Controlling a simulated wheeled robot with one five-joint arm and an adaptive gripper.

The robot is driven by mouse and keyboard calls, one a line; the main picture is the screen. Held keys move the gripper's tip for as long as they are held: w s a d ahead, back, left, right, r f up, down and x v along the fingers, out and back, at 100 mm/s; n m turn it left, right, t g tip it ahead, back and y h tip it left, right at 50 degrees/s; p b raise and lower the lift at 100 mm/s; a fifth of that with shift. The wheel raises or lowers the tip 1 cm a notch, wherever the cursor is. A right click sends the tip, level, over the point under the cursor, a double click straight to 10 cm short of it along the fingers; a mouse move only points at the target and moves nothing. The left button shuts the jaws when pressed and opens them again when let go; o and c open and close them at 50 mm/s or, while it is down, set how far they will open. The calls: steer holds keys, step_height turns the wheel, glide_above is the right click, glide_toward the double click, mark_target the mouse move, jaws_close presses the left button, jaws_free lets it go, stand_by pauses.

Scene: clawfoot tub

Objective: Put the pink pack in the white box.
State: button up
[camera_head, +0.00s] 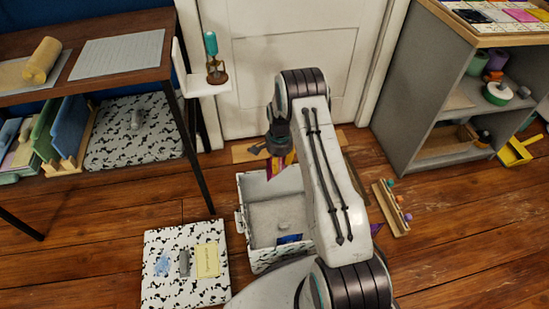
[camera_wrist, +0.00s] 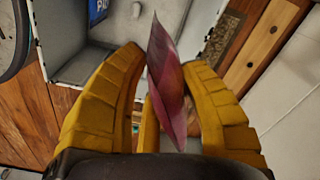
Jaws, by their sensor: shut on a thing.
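The pink pack (camera_wrist: 170,85) is a thin, dark pink, pointed piece between the two yellow fingers of my gripper (camera_wrist: 163,60) in the wrist view. My gripper is shut on it. In the head view my gripper (camera_head: 279,163) hangs over the far part of the white box (camera_head: 243,222), with a bit of pink and purple showing at its fingers. The box stands open on the floor, white with black specks outside and grey inside. My arm hides its right side. In the wrist view the box (camera_wrist: 72,70) lies beyond the fingers.
A blue item (camera_head: 289,239) lies inside the box. A speckled lid (camera_head: 160,292) with a yellow label lies on the floor at front left. A wooden rack with coloured knobs (camera_head: 392,208) lies right of my arm. A desk stands left, a grey shelf (camera_head: 412,95) right.

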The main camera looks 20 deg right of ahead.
mark_target(280, 163)
steer(key=f+m, duration=0.1)
steer(key=m, duration=0.1)
steer(key=w+d+f+m, duration=0.1)
steer(key=m, duration=0.1)
steer(key=f+m, duration=0.1)
steer(key=m, duration=0.1)
steer(key=shift+w+d, duration=0.25)
steer(key=shift+w, duration=0.1)
stand_by(0.3)
steer(key=shift+f+b, duration=7.85)
steer(key=shift+f, duration=5.45)
steer(key=shift+f, duration=0.65)
steer(key=o, duration=1.3)
steer(key=shift+c, duration=0.2)
